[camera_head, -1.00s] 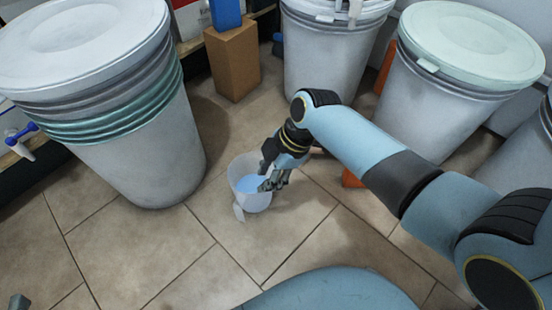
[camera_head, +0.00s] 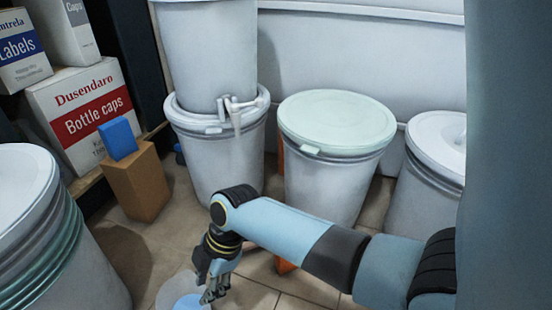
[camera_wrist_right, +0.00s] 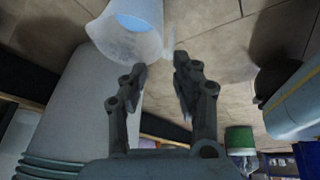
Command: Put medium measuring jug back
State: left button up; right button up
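A translucent white measuring jug with blue contents (camera_head: 172,288) is at the bottom edge of the head view, partly cut off. My right gripper (camera_head: 210,294) is beside it on its right and overlaps it in the picture. In the right wrist view the jug (camera_wrist_right: 128,38) is at the top, beyond the left fingertip. A thin pale part, perhaps its handle, shows beyond the gap. My right gripper (camera_wrist_right: 158,64) has its fingers apart with nothing clearly clamped between them. Contact with the jug cannot be told. My left gripper is not in view.
A brown block (camera_head: 140,183) with a blue box (camera_head: 118,139) on it stands left. White lidded drums (camera_head: 338,150) stand behind and right, one stacked on another. A shelf holds cartons (camera_head: 88,118).

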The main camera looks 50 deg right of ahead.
jog(key=s+d+r+m+t+h, duration=0.25)
jog(key=s+d+m, duration=0.35)
jog(key=s, duration=0.4)
jog(key=s+d+r+m+t+h, duration=0.1)
jog(key=s+r+m+t, duration=0.4)
jog(key=r+m, duration=0.3)
notch_tip(320, 180, up, 3)
jog(key=shift+s+f, duration=0.15)
jog(key=shift+s, duration=0.25)
jog(key=shift+d, duration=0.1)
